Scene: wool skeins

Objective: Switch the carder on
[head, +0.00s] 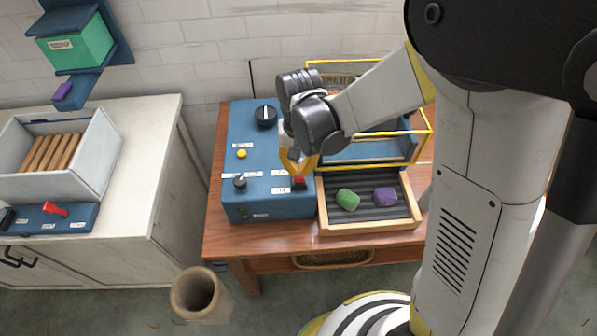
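The carder's blue control box (247,138) stands on the wooden table. On it are a large black dial, a yellow button, a smaller dark knob and a red switch (299,181) near the front right corner. My gripper (297,170) points down with its yellow fingers just above or at the red switch. Whether they touch it is unclear, and the gap between the fingertips is too small to read. The switch's position is also unclear. The labels are too small to read. My arm hides part of the carder behind it.
A yellow guard frame (376,166) stands right of the box. In front of it, a wood-rimmed tray (369,227) holds a green skein (347,199) and a purple skein (385,197). Left is a white counter (141,150) with a blue unit bearing a red lever (55,209). A round bin (196,293) stands on the floor.

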